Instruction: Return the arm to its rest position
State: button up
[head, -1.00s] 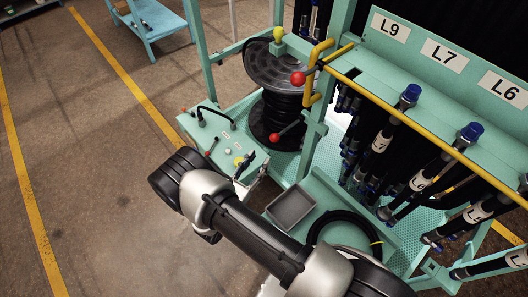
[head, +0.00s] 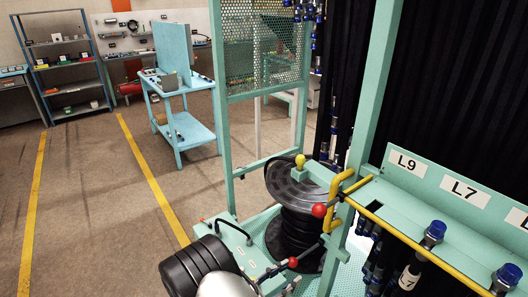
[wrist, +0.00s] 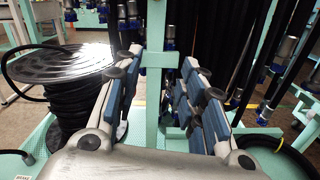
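My arm (head: 215,272) shows only in part at the bottom of the head view, a black joint cap and a grey link in front of the teal hose rack. My gripper is outside the head view. In the wrist view my gripper (wrist: 163,60) has its two blue-padded fingers spread wide apart. Nothing is held between them. A teal post (wrist: 154,75) stands beyond the gap between the fingers; I cannot tell how far off it is.
A black hose reel (head: 297,215) stands on the rack, near my arm. Labelled hoses hang at the right under a yellow rail (head: 425,250). A blue workbench (head: 185,110) and grey shelves (head: 68,75) stand farther back. The floor (head: 90,200) at the left is clear.

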jog(key=s+d+r+m+g+y, duration=0.2)
jog(key=s+d+r+m+g, duration=0.35)
jog(key=r, duration=0.25)
jog(key=s+d+r+m+g+y, duration=0.2)
jog(key=s+d+r+m+g, duration=0.2)
jog(key=d+r+m+g, duration=0.3)
jog(key=s+a+r+m+t+y, duration=0.2)
jog(key=s+r+m+t+y, duration=0.1)
jog(key=s+r+m+y, duration=0.2)
jog(key=s+a+r+m+t+y, duration=0.2)
jog(key=s+r+m+y, duration=0.3)
jog(key=s, duration=0.4)
jog(key=shift+s+a+r+t+y, duration=0.15)
jog(key=shift+a+r+t+y, duration=0.1)
jog(key=shift+r+t+y, duration=0.5)
jog(key=shift+f+m+h, duration=0.1)
jog(key=shift+m+h, duration=0.15)
